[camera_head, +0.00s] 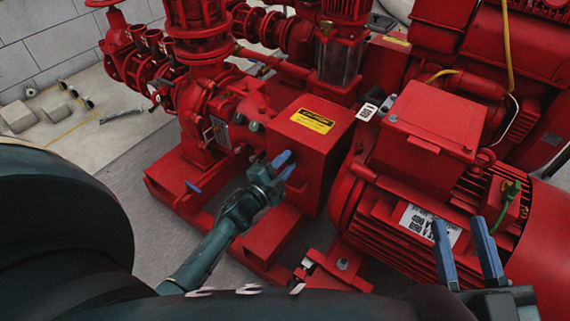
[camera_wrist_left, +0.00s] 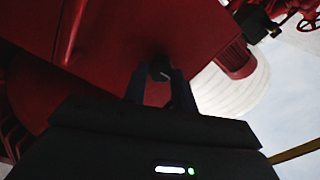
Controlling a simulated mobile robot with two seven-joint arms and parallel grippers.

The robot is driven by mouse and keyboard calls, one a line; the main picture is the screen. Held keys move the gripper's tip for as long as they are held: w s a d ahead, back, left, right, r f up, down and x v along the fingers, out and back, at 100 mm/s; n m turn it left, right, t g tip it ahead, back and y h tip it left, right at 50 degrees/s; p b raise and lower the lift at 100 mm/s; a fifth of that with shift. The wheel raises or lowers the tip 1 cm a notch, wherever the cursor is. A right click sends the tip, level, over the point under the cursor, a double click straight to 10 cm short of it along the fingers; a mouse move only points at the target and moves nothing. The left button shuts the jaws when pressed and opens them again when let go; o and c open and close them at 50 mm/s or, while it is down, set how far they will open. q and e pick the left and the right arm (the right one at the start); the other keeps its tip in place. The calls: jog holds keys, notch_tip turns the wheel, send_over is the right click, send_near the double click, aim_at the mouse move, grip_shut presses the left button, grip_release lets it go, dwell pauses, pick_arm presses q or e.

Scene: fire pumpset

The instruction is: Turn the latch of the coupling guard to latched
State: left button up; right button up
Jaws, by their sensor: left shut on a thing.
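The coupling guard (camera_head: 325,165) is a red box with a yellow warning label, in the middle of the head view. My left gripper (camera_head: 283,164) is at the guard's left face, with its blue fingertips against it. In the left wrist view, a small dark knob, the latch (camera_wrist_left: 159,68), shows between the fingers of my left gripper (camera_wrist_left: 160,84), which is shut on it. The fingers hide the latch in the head view, and its turned angle cannot be told. My right gripper (camera_head: 459,226) is open and empty in front of the motor.
The red motor (camera_head: 390,240) with its terminal box (camera_head: 425,125) stands right of the guard. Red pump and pipework (camera_head: 205,100) stand at the left and back. A red base frame (camera_head: 270,235) runs below. Grey floor at left holds a few small loose items.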

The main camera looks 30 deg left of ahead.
pick_arm(q)
jog(key=shift+m, duration=0.3)
pick_arm(e)
jog(key=shift+w+r, duration=0.1)
pick_arm(q)
jog(key=o, duration=1)
jog(key=s+a+p, duration=0.2)
jog(key=s+p, duration=0.1)
jog(key=s, duration=1)
pick_arm(e)
jog(key=shift+s+d+f+g+h, duration=0.2)
jog(key=shift+d+f+g+h, duration=0.1)
jog(key=shift+f+h, duration=0.2)
